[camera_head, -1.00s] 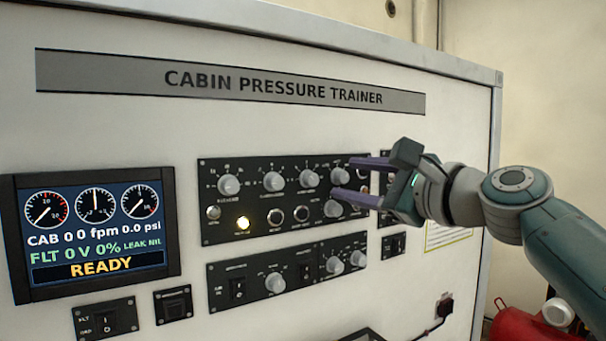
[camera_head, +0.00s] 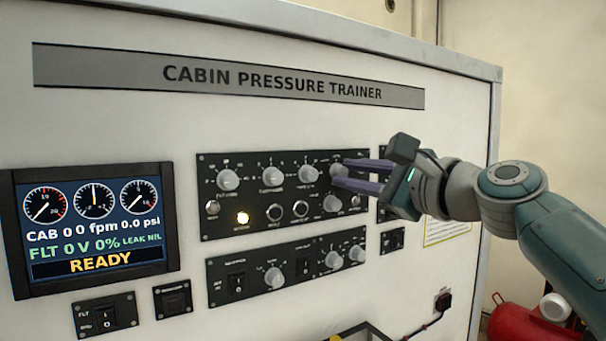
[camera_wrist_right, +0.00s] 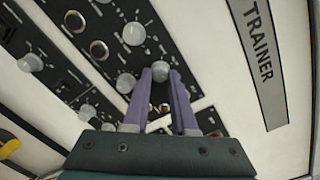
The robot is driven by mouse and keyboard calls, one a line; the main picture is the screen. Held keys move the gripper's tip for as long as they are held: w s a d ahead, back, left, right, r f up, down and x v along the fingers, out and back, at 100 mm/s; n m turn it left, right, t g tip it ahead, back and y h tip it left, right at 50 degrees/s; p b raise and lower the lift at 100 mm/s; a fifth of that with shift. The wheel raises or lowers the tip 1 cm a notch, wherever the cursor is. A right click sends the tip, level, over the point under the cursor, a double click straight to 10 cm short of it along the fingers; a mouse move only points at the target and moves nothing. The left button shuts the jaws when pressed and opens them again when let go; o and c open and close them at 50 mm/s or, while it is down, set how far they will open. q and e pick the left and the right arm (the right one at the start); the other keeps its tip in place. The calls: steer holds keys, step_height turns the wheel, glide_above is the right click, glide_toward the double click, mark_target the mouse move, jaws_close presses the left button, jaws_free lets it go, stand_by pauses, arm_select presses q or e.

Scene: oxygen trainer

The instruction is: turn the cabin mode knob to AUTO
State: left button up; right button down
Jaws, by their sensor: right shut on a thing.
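The upper black control panel (camera_head: 290,222) carries a top row of round grey knobs. My right gripper (camera_head: 338,174) comes in from the right, and its two purple fingers are shut on the top-right knob (camera_head: 338,168) of that row. In the right wrist view the fingertips close around this knob (camera_wrist_right: 160,69). The knob's pointer is hidden, and the labels around it are too small to read, so I cannot tell its setting or confirm that it is the cabin mode knob. My left gripper is not in view.
Other knobs are close by: one to the left (camera_head: 309,173) and one below (camera_head: 333,203). A lower panel (camera_head: 210,282) sits underneath. A screen (camera_head: 95,230) at left reads READY. A red tank (camera_head: 515,320) lies at bottom right.

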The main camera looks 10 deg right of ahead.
steer(key=shift+n, duration=0.3)
steer(key=n+b, duration=0.2)
steer(key=n, duration=0.1)
steer(key=shift+f, duration=0.1)
steer(key=n+b, duration=0.2)
steer(key=n, duration=0.3)
steer(key=shift+n+b, duration=0.3)
steer(key=n+h+b, duration=0.1)
steer(key=n+b, duration=0.1)
steer(key=n, duration=0.5)
steer(key=n+b, duration=0.1)
steer(key=shift+r+n, duration=0.25)
steer(key=shift+n, duration=0.75)
steer(key=shift+b, duration=0.3)
steer(key=c, duration=0.7)
jaws_free()
steer(key=shift+a, duration=0.1)
